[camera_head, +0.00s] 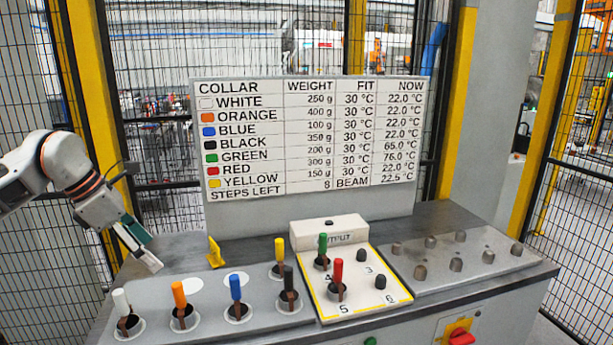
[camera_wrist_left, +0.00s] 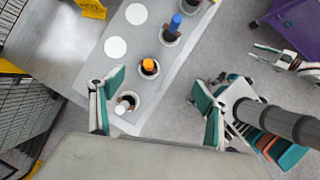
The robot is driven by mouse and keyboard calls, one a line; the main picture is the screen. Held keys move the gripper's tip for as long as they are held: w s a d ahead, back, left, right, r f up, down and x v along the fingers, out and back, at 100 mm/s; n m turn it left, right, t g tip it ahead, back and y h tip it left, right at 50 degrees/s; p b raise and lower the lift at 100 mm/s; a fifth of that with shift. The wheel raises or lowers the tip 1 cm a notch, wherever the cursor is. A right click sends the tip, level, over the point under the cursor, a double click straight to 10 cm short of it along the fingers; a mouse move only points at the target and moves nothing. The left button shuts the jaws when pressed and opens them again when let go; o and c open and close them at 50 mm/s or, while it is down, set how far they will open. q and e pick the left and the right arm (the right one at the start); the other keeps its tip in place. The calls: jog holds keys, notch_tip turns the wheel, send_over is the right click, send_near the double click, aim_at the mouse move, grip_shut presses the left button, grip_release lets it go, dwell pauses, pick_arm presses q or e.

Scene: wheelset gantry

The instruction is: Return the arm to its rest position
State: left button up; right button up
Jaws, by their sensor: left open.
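My left arm (camera_head: 75,175) comes in from the left, bent, its hand pointing down and right. Its gripper (camera_head: 142,248) is over the far left end of the console.
Orange (camera_head: 179,295), blue (camera_head: 236,288), black (camera_head: 288,280) and yellow (camera_head: 279,245) pegs stand in the grey rack. Green (camera_head: 323,246) and red (camera_head: 338,273) pegs stand on the output plate (camera_head: 391,290). A sign board (camera_head: 243,208) rises behind; mesh fencing (camera_head: 160,150) stands beyond.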

pick_arm(q)
jog(key=s+d+f+n+t+h+b, duration=0.1)
jog(key=s+d+f+n+h, duration=0.3)
jog(key=d, duration=0.6)
jog(key=s+d+f+n+h+b, duration=0.25)
jog(key=d+f+h, duration=0.3)
jog(key=d, duration=0.45)
jog(key=s+d+f+n+t+h+b, duration=0.1)
jog(key=s+d+f+n+h, duration=0.4)
jog(key=d, duration=0.6)
jog(key=a+f+n+t+y+b, duration=0.1)
jog(key=a+f+n+t+y, duration=0.4)
jog(key=f+n, duration=0.5)
jog(key=a+f+n+t+y+b, duration=0.1)
jog(key=a+f+n+t+y, duration=0.45)
jog(key=f+n, duration=0.5)
jog(key=s+a+f+n+g+y+b, duration=0.1)
jog(key=s+a+f+n+g+y, duration=0.1)
jog(key=s+f+n, duration=0.3)
jog(key=s+a+f+n+g+y, duration=0.3)
jog(key=s+a+f+n, duration=0.1)
jog(key=s+f, duration=0.7)
jog(key=shift+a+f+n+b, duration=0.4)
jog(key=shift+f+n, duration=0.2)
jog(key=shift+n, duration=0.2)
pick_arm(e)
notch_tip(320, 180, down, 7)
jog(key=a, duration=0.1)
jog(key=shift+w+a+f, duration=0.2)
jog(key=shift+a, duration=0.1)
